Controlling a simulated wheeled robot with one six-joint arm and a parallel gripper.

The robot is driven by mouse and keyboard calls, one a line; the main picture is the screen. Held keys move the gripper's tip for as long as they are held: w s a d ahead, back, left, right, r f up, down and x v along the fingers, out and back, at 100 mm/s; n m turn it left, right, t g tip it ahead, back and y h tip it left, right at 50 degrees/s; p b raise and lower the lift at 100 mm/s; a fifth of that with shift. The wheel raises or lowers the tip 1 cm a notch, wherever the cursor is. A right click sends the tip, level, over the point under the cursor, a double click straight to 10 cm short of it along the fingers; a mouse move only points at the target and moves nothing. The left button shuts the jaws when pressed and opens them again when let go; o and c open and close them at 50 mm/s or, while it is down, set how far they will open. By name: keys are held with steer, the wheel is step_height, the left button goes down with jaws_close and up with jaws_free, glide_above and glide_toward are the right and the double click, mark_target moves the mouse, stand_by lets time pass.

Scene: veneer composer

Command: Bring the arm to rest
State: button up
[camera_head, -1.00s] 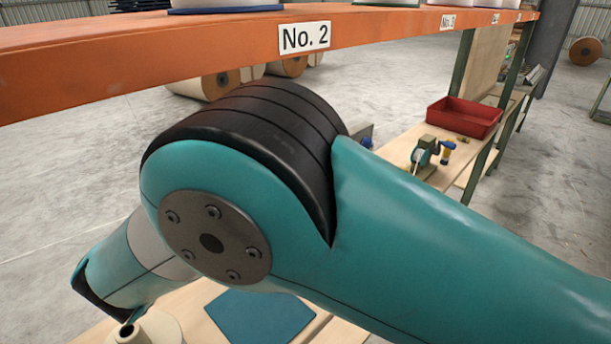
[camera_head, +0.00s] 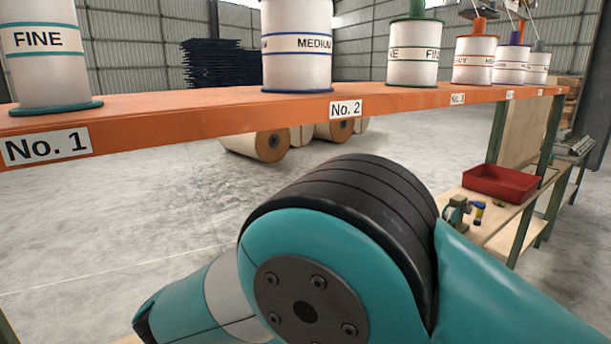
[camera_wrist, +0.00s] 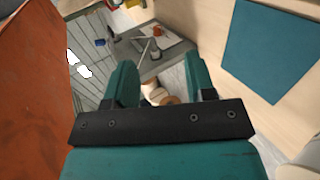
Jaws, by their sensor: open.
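My gripper (camera_wrist: 163,84) shows in the wrist view with its two teal fingers apart and nothing between them. In that view it is beside an orange surface at the left and a pale wooden surface with a blue-green panel (camera_wrist: 268,48) at the right. In the head view my teal arm, with a black ribbed joint, fills the lower right, below the orange shelf beam (camera_head: 230,112). The gripper itself is out of the head view.
Thread spools stand on the beam, including a FINE spool (camera_head: 40,65) at left and a MEDIUM spool (camera_head: 297,50). A red tray (camera_head: 502,183) and a tape dispenser (camera_head: 457,212) sit on a bench at right. Large rolls (camera_head: 258,143) lie on the open floor behind.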

steer(key=s+d+r+g+y, duration=0.1)
steer(key=d+r+g+y, duration=0.1)
steer(key=d+r+y, duration=0.3)
steer(key=s+d+r+g+y, duration=0.1)
steer(key=s+d+g+y, duration=0.1)
steer(key=d, duration=0.4)
steer(key=s+d+r+g+y, duration=0.1)
steer(key=s+r+y, duration=0.1)
steer(key=s, duration=0.7)
steer(key=s+d+r+g+y, duration=0.1)
steer(key=s+r+g+y, duration=0.1)
steer(key=s+y, duration=0.3)
steer(key=s, duration=0.4)
steer(key=shift+s+r, duration=0.35)
steer(key=shift+s, duration=0.05)
